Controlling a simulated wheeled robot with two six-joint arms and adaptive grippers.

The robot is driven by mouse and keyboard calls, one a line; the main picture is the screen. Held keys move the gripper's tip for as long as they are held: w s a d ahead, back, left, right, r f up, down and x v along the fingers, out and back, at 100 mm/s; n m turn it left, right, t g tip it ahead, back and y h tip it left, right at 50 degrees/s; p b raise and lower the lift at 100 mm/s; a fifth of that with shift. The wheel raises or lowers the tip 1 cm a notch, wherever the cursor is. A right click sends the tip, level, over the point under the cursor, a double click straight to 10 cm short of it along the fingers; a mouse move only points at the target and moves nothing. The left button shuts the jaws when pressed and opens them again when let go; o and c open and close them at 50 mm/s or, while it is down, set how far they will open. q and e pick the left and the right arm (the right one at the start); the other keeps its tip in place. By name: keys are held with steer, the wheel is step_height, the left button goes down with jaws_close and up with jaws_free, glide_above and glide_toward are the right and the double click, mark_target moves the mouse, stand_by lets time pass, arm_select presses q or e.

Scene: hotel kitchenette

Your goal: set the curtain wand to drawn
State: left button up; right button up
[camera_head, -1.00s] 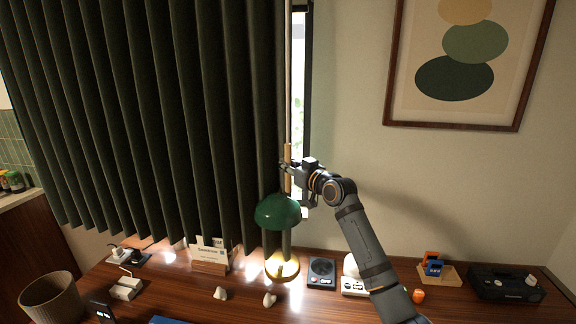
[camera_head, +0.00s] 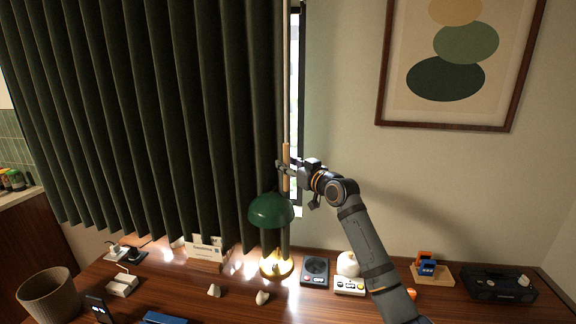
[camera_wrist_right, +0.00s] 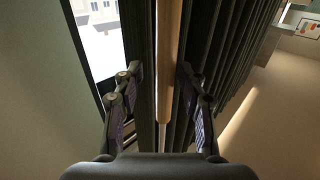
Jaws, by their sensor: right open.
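The dark green curtain (camera_head: 150,120) hangs in folds across almost the whole window, with its right edge by the wand. The curtain wand (camera_head: 286,155) is a thin upright rod with a light wooden handle, hanging at that edge. In the right wrist view the wooden handle (camera_wrist_right: 170,60) runs upright between the fingers. My right gripper (camera_head: 284,165) is at the handle. In the right wrist view the gripper (camera_wrist_right: 160,90) is open, with a finger on each side of the handle and gaps between. My left gripper is not in view.
A green lamp (camera_head: 271,210) stands on the wooden desk (camera_head: 190,290) just below my right gripper. A narrow strip of window (camera_head: 297,100) shows right of the curtain. A framed picture (camera_head: 450,110) hangs on the wall. Small objects stand along the desk.

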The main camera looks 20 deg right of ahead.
steer(key=shift+w+a, duration=0.1)
steer(key=shift+w, duration=0.15)
steer(key=s+d, duration=0.2)
steer(key=s, duration=1)
steer(key=shift+d, duration=0.15)
